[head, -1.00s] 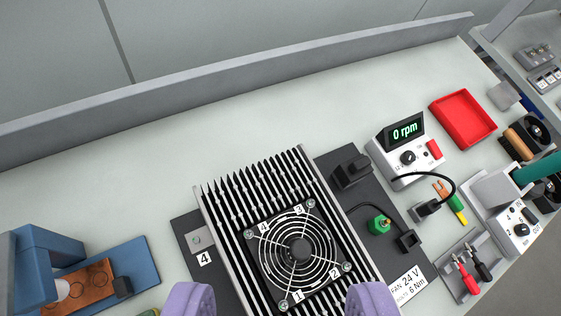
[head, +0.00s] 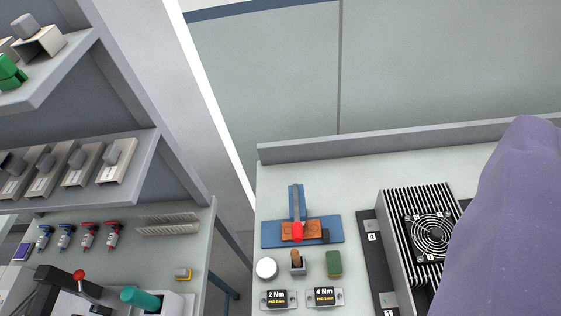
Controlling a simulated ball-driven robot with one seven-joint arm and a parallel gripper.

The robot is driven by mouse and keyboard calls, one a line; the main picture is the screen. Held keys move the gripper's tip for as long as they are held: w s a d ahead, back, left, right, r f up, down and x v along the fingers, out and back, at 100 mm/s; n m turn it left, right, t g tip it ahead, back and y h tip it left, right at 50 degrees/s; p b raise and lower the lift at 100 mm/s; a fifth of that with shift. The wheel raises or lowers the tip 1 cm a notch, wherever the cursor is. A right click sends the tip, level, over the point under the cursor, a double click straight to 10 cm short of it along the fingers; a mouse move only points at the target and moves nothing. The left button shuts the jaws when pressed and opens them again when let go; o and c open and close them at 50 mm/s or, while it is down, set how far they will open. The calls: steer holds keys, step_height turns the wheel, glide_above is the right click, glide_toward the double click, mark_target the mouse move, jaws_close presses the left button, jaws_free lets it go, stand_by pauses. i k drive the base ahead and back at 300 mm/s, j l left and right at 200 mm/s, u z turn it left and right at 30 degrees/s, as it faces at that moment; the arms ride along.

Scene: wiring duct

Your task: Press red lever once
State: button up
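A blue fixture (head: 273,234) stands on the bench at centre, with an upright grey-blue arm. A red tip (head: 297,232) shows at the front of that arm, above a copper-brown plate (head: 286,230). A second red part, a red ball knob (head: 79,275), sits on a black lever-like device (head: 60,293) at the lower left. I cannot tell for sure which of the two is the red lever.
A finned heatsink with a fan (head: 430,235) stands right of the blue fixture, partly hidden by my gripper. Two torque displays (head: 302,297) and small parts lie in front of the fixture. Grey shelves (head: 150,150) stand at the left, with a gap between the benches.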

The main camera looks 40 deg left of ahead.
mark_target(297, 227)
steer(key=k+u, duration=0.15)
steer(key=u, duration=0.2)
steer(key=k+u, duration=0.2)
steer(key=u, duration=0.2)
